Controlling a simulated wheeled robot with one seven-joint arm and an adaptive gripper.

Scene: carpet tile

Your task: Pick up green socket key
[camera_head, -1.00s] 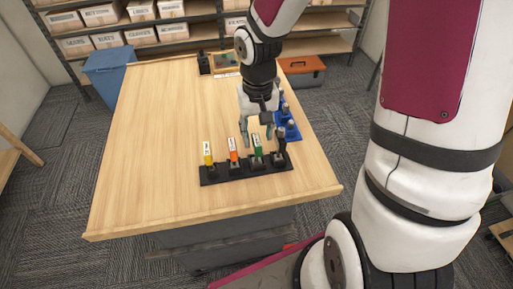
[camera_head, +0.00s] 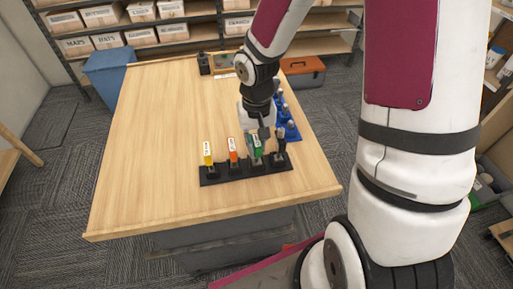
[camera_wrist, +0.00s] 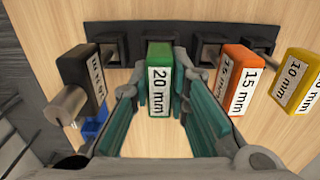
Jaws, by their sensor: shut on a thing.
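The green socket key (camera_wrist: 159,62), labelled "20 mm", stands upright in the black rack (camera_head: 225,175) on the wooden table. It also shows in the head view (camera_head: 256,146), partly covered by my fingers. My gripper (camera_wrist: 160,75) is shut on the green key, with one teal-padded finger on each side of it. The key's lower end is at its rack slot, and I cannot see whether it is lifted at all.
In the rack, an orange key (camera_wrist: 238,78) and a yellow key (camera_wrist: 301,80) stand on one side, and a black key (camera_wrist: 80,80) on the other. A blue holder (camera_head: 288,122) with several grey pieces is behind. The table's left half (camera_head: 150,140) is clear.

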